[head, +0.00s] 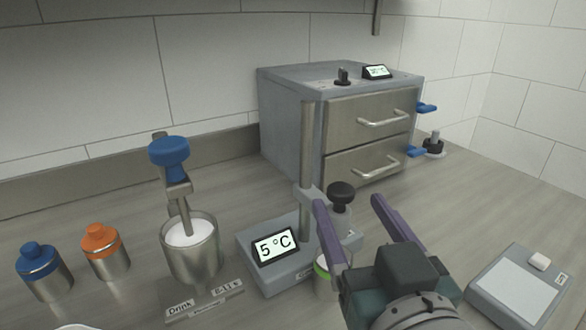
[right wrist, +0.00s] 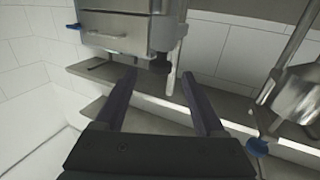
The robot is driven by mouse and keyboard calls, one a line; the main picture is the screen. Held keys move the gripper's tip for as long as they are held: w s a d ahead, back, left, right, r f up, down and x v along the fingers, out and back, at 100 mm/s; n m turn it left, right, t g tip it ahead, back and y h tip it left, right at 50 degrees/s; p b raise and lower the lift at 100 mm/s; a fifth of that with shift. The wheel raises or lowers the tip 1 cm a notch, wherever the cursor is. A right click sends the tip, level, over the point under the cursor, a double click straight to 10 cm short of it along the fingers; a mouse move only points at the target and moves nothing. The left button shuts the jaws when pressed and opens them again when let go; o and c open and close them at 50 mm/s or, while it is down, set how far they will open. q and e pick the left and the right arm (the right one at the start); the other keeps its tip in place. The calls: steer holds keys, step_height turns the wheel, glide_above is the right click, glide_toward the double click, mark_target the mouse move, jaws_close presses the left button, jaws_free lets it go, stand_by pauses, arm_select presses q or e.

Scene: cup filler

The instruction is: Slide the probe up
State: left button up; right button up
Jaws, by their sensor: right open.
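The thermometer stand has a grey base with a display (head: 275,246) reading 5 °C and an upright metal post (head: 307,140). The probe's lower end is hidden. My right gripper (head: 350,201) is open, its two purple fingers on either side of the knob in the head view. In the right wrist view, a dark knob-like part (right wrist: 160,63) shows between and beyond the fingertips. My left gripper is not in view.
Left of the stand, a dispenser with a blue knob (head: 169,151) stands over a metal cup (head: 191,253). Blue-capped (head: 44,272) and orange-capped (head: 105,252) jars stand farther left. A drawer cabinet (head: 285,125) stands behind. A flat scale-like pad (head: 519,285) lies right.

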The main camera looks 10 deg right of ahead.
mark_target(345, 199)
steer(key=shift+w+d+b, duration=0.1)
steer(key=shift+w+b, duration=0.2)
steer(key=shift+w, duration=2.1)
steer(key=shift+c, duration=0.3)
jaws_close()
